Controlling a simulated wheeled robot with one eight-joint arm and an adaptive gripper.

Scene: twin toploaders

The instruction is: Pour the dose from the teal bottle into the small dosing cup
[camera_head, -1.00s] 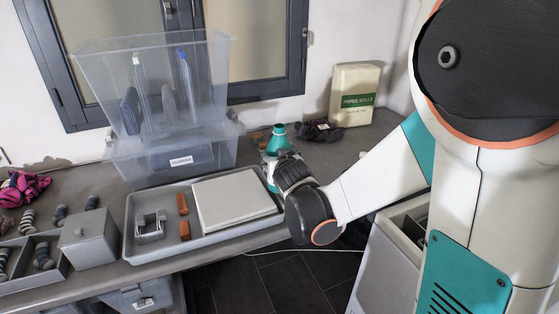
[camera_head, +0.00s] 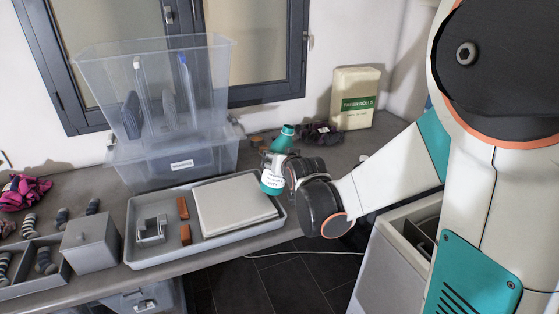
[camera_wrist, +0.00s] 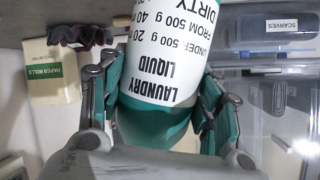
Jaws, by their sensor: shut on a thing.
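The teal bottle (camera_head: 271,181) has a white label and a teal cap. In the head view it is above the right end of the grey tray, tilted with its cap leaning right. In the wrist view the bottle (camera_wrist: 165,75) shows its "LAUNDRY LIQUID" label upside down between the fingers. My gripper (camera_head: 276,164) is shut on the bottle's body from the right; both fingers of my gripper (camera_wrist: 160,85) press its sides. I cannot make out a small dosing cup in either view. Whether liquid is leaving the bottle cannot be told.
The grey tray (camera_head: 133,245) holds a flat white slab (camera_head: 236,203), brown blocks (camera_head: 184,208) and a grey metal-looking holder (camera_head: 150,229). Clear bins (camera_head: 170,160) stand behind it. A paper rolls pack (camera_head: 355,98) and dark scrunched cloth (camera_head: 322,133) lie at the back right.

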